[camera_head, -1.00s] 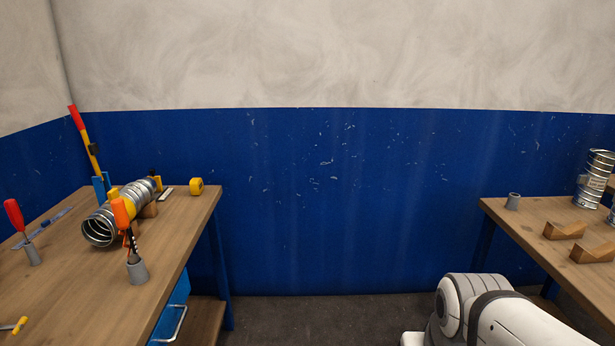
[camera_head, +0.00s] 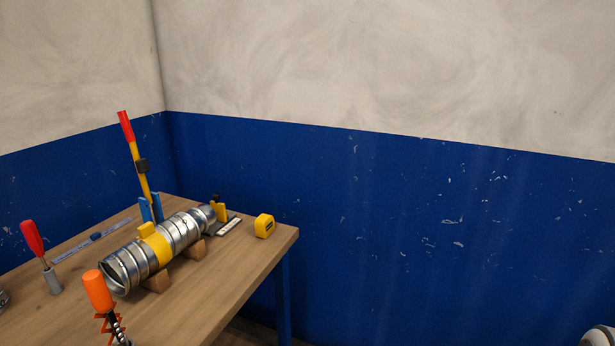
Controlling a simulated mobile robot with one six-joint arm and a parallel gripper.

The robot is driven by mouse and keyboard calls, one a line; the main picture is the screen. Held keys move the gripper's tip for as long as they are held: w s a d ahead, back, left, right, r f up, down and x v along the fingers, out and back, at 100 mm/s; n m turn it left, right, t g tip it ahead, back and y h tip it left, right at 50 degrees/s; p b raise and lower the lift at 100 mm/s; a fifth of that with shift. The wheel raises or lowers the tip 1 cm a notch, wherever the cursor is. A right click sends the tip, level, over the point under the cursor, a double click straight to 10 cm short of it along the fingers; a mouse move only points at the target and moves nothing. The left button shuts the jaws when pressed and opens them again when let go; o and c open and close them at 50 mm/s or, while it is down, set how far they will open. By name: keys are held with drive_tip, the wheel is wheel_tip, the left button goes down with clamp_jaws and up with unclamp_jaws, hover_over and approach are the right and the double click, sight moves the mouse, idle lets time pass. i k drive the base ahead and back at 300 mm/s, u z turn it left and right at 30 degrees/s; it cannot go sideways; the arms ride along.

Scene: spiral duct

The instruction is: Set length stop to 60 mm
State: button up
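A small yellow block (camera_head: 220,211) with a dark knob stands at the far end of the silver spiral duct (camera_head: 185,230), beside a short light scale strip (camera_head: 231,225). It looks like the length stop, but its reading is too small to tell. The duct lies on wooden cradles (camera_head: 158,281) with a yellow band (camera_head: 158,247) around it. My gripper is not in view; only a bit of my white arm shows at the bottom right corner.
A yellow tape measure (camera_head: 264,226) sits near the bench's right edge. A red-handled lever (camera_head: 138,160) rises from a blue bracket behind the duct.

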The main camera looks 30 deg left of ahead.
sight(219, 209)
drive_tip(key=u, duration=0.5)
drive_tip(key=i, duration=1.3)
drive_tip(key=u, duration=1.4)
drive_tip(key=i, duration=0.8)
drive_tip(key=u, duration=0.35)
drive_tip(key=k, duration=0.9)
drive_tip(key=u, duration=0.2)
drive_tip(key=i, duration=0.9)
drive_tip(key=z, duration=0.1)
